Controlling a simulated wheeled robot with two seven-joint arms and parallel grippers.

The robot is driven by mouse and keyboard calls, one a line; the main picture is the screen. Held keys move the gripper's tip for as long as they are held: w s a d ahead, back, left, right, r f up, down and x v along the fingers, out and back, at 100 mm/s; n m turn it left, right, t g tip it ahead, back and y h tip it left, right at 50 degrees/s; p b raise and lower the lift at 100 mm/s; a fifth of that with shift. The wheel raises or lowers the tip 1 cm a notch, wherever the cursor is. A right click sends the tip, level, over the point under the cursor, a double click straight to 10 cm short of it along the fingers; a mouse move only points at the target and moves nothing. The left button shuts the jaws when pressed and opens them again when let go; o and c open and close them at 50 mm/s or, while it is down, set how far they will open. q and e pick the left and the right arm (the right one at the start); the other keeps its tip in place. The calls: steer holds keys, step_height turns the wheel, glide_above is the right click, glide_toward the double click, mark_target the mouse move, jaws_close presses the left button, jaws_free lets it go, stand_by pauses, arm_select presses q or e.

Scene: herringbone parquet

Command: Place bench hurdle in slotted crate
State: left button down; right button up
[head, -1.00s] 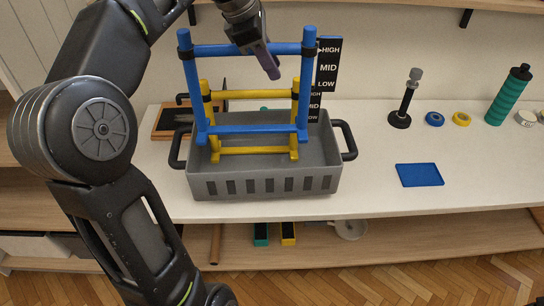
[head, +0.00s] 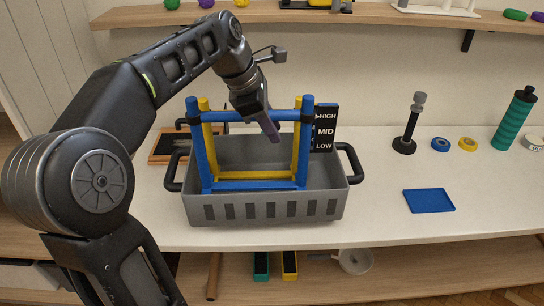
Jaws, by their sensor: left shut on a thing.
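A blue bench hurdle (head: 200,147) stands upright, its lower part inside the grey slotted crate (head: 265,209) on the white bench. Its lower bar shows just above the crate's front rim; whether its feet touch the crate floor is hidden. My left gripper (head: 268,122) is shut on the hurdle's top bar, near the middle, from above. My right gripper is not in view.
A wood-framed dark tray (head: 165,147) lies behind left. To the right are a black stand (head: 405,145), a blue tray (head: 428,200), tape rolls (head: 440,144) and a green bottle (head: 514,118). A shelf (head: 380,14) runs above.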

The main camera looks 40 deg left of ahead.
arm_select(q)
steer(key=shift+f, duration=1.1)
steer(key=shift+f, duration=2)
steer(key=c, duration=1.2)
jaws_free()
steer(key=shift+c, duration=0.2)
steer(key=v, duration=1.2)
